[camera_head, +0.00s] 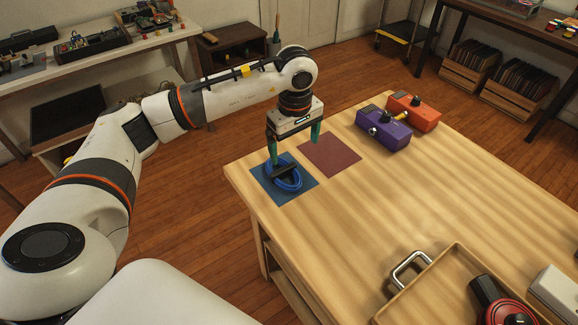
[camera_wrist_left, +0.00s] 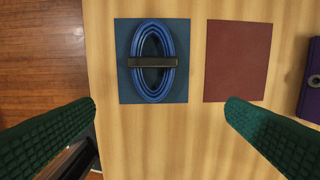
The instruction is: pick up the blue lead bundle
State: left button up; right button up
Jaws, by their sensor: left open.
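The blue lead bundle (camera_head: 284,174) is an oval coil of blue cable with a dark band across its middle. It lies on a dark blue square mat (camera_head: 301,186) near the table's far left corner. The bundle also shows in the left wrist view (camera_wrist_left: 153,84), with the band running crosswise. My left gripper (camera_head: 294,150) is open and empty, above the bundle and the mats. In the left wrist view its green fingers (camera_wrist_left: 160,103) are spread wide, with the bundle ahead of them and nothing between them. My right gripper is not in view.
A dark red mat (camera_head: 330,155) lies beside the blue one, empty. A purple box (camera_head: 383,133) and an orange box (camera_head: 413,113) stand farther along the table's back edge. A wooden tray (camera_head: 447,270) with a red and black object is at the front right. The table middle is clear.

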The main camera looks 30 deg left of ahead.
pick_arm(q)
jog(key=a, duration=0.2)
jog(key=y, duration=0.1)
send_over(283, 169)
jog(key=d, duration=0.1)
jog(key=f, duration=0.6)
jog(key=shift+s+f, duration=0.15)
jog(key=shift+s, duration=0.15)
jog(key=shift+w+a+f+p, duration=0.1)
jog(key=shift+f+p, duration=0.05)
jog(key=shift+f, duration=0.65)
jog(key=shift+w+a+f+p, duration=0.1)
jog(key=shift+a+f+p, duration=0.1)
jog(key=shift+f, duration=0.55)
jog(key=shift+w+a+f+p, duration=0.1)
jog(key=shift+f+p, duration=0.05)
jog(key=shift+f, duration=0.65)
jog(key=c, duration=1.1)
